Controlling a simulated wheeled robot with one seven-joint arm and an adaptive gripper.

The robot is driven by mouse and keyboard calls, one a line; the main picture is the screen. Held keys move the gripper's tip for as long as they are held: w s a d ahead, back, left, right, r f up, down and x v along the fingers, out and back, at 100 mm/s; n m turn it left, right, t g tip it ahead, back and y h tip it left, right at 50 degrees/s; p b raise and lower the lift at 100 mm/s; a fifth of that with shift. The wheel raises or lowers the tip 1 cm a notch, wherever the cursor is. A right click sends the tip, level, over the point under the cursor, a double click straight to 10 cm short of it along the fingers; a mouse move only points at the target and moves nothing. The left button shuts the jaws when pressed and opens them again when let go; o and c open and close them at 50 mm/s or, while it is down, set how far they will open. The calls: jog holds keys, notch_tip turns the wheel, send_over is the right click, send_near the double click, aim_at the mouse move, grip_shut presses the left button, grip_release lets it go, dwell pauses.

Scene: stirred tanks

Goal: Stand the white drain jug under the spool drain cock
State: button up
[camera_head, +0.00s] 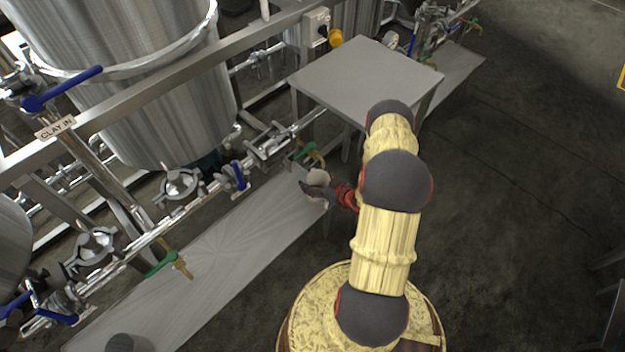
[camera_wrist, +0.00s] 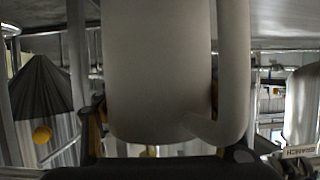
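The white drain jug (camera_head: 318,177) is in my gripper (camera_head: 324,190), over the right end of the long grey shelf in the head view. In the wrist view the jug (camera_wrist: 158,75) fills the middle, upright, with its handle to the right; my gripper (camera_wrist: 170,158) has a finger on each side low on it. A green-handled cock (camera_head: 310,153) on the pipework is just behind and above the jug. Another green-handled cock (camera_head: 168,264) hangs over the shelf further left. I cannot read which is the spool drain cock. Whether the jug touches the shelf is unclear.
The long grey shelf (camera_head: 215,265) runs under the pipes and is mostly bare. A dark grey round object (camera_head: 125,343) stands at its near end. A grey table (camera_head: 365,75) stands behind my arm. Steel tanks (camera_head: 130,80) and pipes with blue handles crowd the left.

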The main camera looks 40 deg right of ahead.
jog(key=o, duration=0.5)
jog(key=shift+c, duration=0.2)
jog(key=shift+r, duration=0.2)
jog(key=p+v, duration=0.4)
jog(key=v, duration=0.8)
